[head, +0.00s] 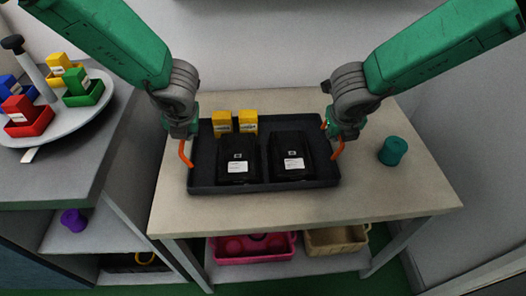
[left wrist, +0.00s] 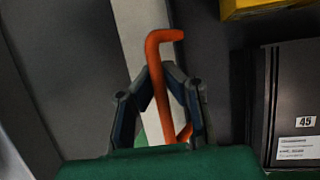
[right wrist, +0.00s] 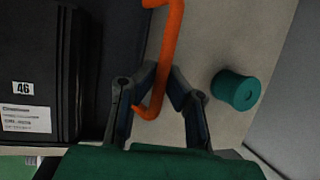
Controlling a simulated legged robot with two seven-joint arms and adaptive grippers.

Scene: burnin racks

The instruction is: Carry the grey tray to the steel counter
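The dark grey tray (head: 265,187) is level over the beige table, seemingly resting on it. It holds two black devices (head: 238,160) (head: 292,157) with white labels and two yellow blocks (head: 222,123) (head: 248,121) at the back. An orange handle rises at each end. My left gripper (head: 182,135) is closed around the left handle (left wrist: 160,90), with a finger on each side. My right gripper (head: 336,133) is closed around the right handle (right wrist: 168,60) in the same way. The grey counter (head: 110,140) stands to the left, across a narrow gap.
A round white platter (head: 85,112) with several coloured blocks in small bins covers the counter's visible back part. A teal spool (head: 392,152) stands on the table (head: 410,195) right of the tray. Pink (head: 250,248) and tan (head: 335,240) bins sit on the shelf below.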

